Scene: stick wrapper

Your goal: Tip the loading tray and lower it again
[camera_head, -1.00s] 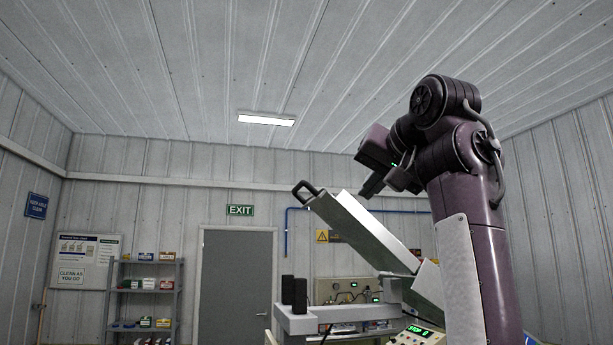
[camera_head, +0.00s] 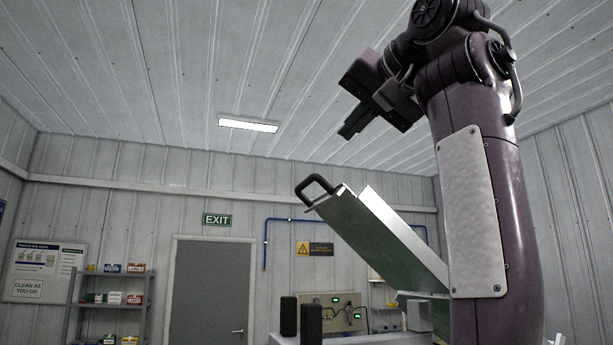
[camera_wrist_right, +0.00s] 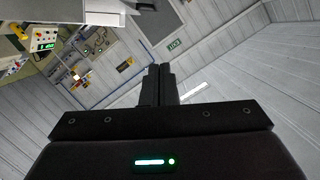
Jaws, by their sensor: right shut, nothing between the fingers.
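The loading tray (camera_head: 378,232) is a long metal tray, tipped up steeply with its raised end toward the upper left in the head view. A black handle (camera_head: 316,187) sits on that raised end. My right gripper (camera_head: 350,130) is above and to the right of the handle, apart from it, and shut with nothing in it. In the right wrist view the two dark fingers (camera_wrist_right: 158,84) lie together. The tray's lower end is partly hidden behind my right arm. My left gripper is not in view.
Below the tray is a light machine body with two black upright blocks (camera_head: 300,318) on it. A control panel (camera_wrist_right: 44,40) with a green display shows in the right wrist view. A shelf (camera_head: 110,300) and a grey door (camera_head: 212,290) stand behind. The space above the tray is free.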

